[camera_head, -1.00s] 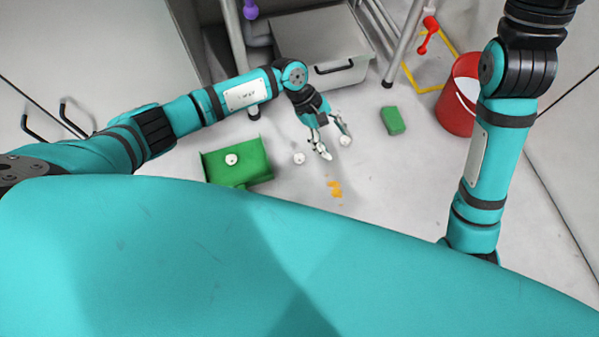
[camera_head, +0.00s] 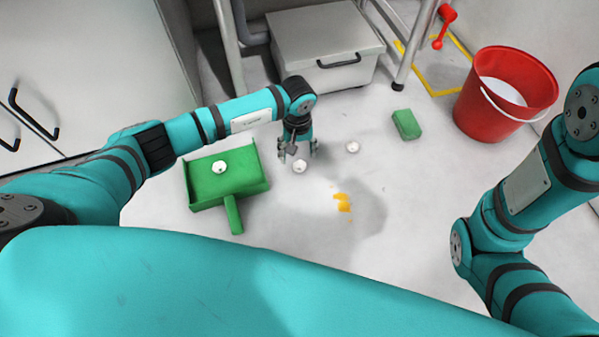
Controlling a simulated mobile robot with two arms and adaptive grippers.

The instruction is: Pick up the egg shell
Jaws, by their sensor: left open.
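Three white egg shell pieces show in the head view. One egg shell (camera_head: 299,166) lies on the floor at the fingertips of my left gripper (camera_head: 298,152). The gripper is open and points down, with a finger on either side of this shell in the picture; I cannot tell whether they touch it. A second egg shell (camera_head: 352,147) lies on the floor to the right. A third egg shell (camera_head: 220,167) lies in the green dustpan (camera_head: 240,183). My right arm is at the right, and its gripper is out of the picture.
A yellow-orange spill (camera_head: 342,203) is on the floor. A green sponge (camera_head: 407,124) and a red bucket (camera_head: 505,95) stand to the right. A grey box (camera_head: 325,45) with a handle and metal legs (camera_head: 415,42) are behind. The floor around the spill is clear.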

